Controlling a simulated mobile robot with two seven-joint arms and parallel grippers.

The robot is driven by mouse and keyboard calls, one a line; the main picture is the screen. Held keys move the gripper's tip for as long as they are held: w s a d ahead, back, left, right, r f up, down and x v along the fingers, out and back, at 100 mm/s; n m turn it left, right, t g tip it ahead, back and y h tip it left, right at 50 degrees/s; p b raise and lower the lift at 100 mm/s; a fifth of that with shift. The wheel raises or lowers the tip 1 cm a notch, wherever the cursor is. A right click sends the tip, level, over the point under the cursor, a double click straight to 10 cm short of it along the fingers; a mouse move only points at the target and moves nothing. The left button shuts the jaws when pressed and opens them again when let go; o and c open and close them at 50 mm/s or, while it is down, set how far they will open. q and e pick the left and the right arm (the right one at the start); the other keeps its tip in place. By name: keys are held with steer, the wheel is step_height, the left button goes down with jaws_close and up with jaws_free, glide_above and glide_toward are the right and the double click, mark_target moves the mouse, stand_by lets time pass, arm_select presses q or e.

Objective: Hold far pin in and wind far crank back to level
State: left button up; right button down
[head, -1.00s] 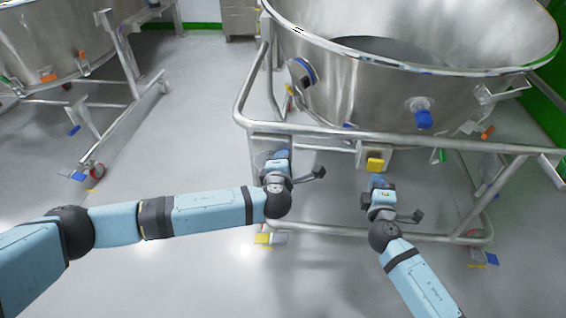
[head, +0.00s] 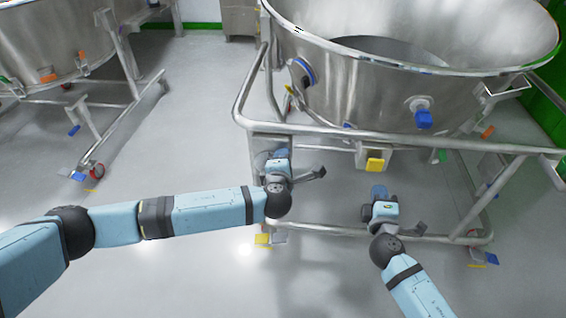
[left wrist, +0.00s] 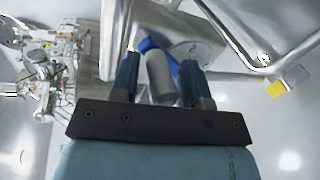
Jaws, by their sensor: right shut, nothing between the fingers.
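My left gripper (head: 281,153) is at the left end of the frame's near rail, beside a bracket. In the left wrist view its two blue fingers (left wrist: 160,78) stand apart, with a grey cylinder (left wrist: 160,78) and a blue part (left wrist: 148,45) between or just beyond them. A gap shows on the cylinder's left, so I see no firm hold. My right gripper (head: 378,192) is shut and empty, below and apart from a yellow block (head: 375,165) on a housing under the rail. I cannot tell which part is the far pin or far crank.
A large steel bowl (head: 370,90) rests in a tubular frame (head: 400,138) with a low bar and castors. A blue-capped port (head: 423,117) sticks out of its wall. Another vessel (head: 50,40) on a wheeled frame stands at left. The floor between them is clear.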

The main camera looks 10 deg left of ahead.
arm_select(q)
steer(key=shift+o, duration=1.2)
steer(key=f+v, duration=0.2)
steer(key=v, duration=0.7)
steer(key=shift+s, duration=0.7)
steer(key=shift+f, duration=0.15)
